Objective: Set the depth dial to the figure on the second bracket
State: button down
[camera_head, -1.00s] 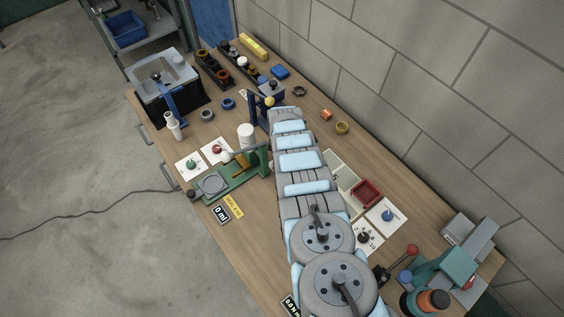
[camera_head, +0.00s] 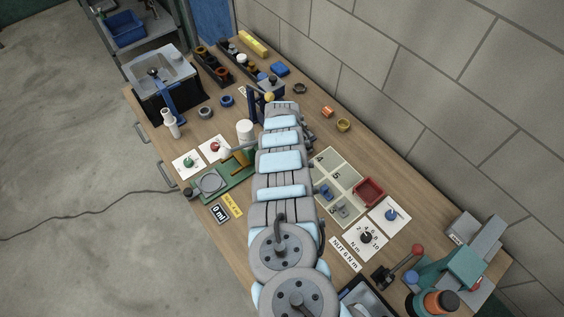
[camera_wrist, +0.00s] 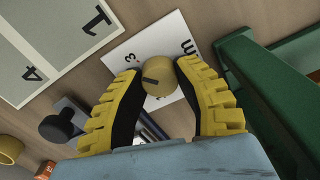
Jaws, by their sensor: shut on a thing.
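In the wrist view, my gripper (camera_wrist: 158,90) has its yellow, ribbed fingers on both sides of a round yellow knob (camera_wrist: 160,73) and is shut on it. The knob has a short dark mark, lying toward its left side in that view. It stands over a white card (camera_wrist: 165,38); a "3" and an "m" show, and the fingers and knob hide other print. I cannot tell from the print whether this is the depth dial. In the head view my arm hides the gripper, knob and card. I cannot make out a bracket with a figure.
A numbered tray (camera_wrist: 60,70) lies beside the card, with a green stand (camera_wrist: 255,90) on the other side. In the head view, a black knob (camera_head: 366,237) and blue knob (camera_head: 390,215) sit on cards at right. A red box (camera_head: 369,190) lies near them.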

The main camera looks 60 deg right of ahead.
jog(key=shift+f+m+b, duration=0.1)
jog(key=shift+m+b, duration=0.4)
jog(key=shift+m, duration=0.5)
jog(key=c, duration=0.6)
grip_release()
jog(key=shift+c, duration=0.2)
notch_tip(320, 180, up, 12)
dwell(0.5)
